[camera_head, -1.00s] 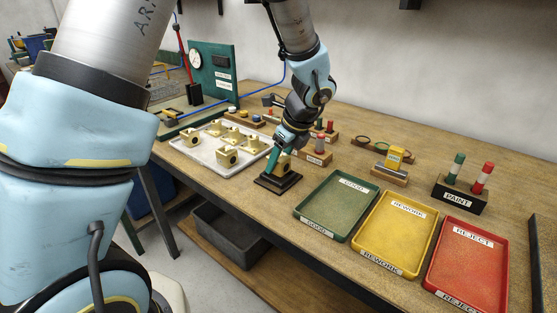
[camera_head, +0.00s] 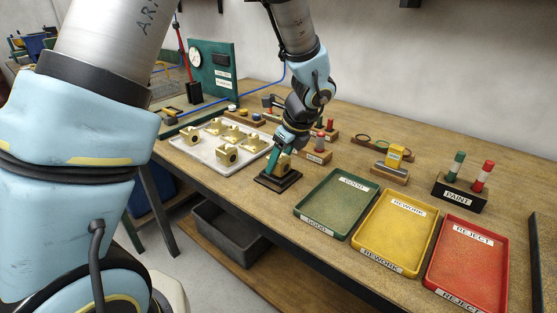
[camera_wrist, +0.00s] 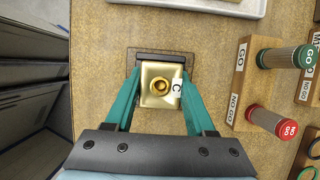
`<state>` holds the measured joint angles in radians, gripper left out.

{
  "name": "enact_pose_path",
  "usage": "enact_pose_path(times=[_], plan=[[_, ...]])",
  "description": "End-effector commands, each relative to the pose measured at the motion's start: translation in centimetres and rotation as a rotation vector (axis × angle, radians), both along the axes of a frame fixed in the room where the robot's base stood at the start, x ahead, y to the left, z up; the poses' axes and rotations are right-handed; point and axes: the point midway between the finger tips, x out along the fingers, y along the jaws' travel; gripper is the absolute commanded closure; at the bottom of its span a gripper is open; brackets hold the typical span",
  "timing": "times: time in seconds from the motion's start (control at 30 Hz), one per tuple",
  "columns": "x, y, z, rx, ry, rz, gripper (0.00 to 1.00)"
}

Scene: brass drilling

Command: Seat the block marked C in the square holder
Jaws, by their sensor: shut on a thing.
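The brass block marked C (camera_wrist: 158,99) is between the green fingers of my gripper (camera_wrist: 160,84), which is shut on it. Its round bore and the white C label face the wrist camera. The square holder (camera_wrist: 160,54), dark with a brown base, lies under the block, and its far edge shows beyond it. In the head view, the block (camera_head: 285,164) is upright over the dark holder (camera_head: 278,182), with my gripper (camera_head: 280,158) around it. The block hides the holder's recess, so I cannot tell how deep it sits.
A pale tray (camera_head: 185,151) of several brass blocks stands to the left. Green (camera_head: 335,207), yellow (camera_head: 395,232) and red (camera_head: 467,255) trays are to the right. Gauge stands (camera_wrist: 240,85) with GO and NO GO plugs are close beside the holder.

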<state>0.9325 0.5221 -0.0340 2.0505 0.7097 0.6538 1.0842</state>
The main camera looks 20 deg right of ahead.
Motion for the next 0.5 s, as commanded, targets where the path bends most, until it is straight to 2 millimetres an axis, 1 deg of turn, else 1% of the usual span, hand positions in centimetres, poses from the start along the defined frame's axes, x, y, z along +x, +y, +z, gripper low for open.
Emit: enact_pose_path(times=[0.5], plan=[[0.03,-0.02,-0.33,0.0,-0.001,0.0,1.0]])
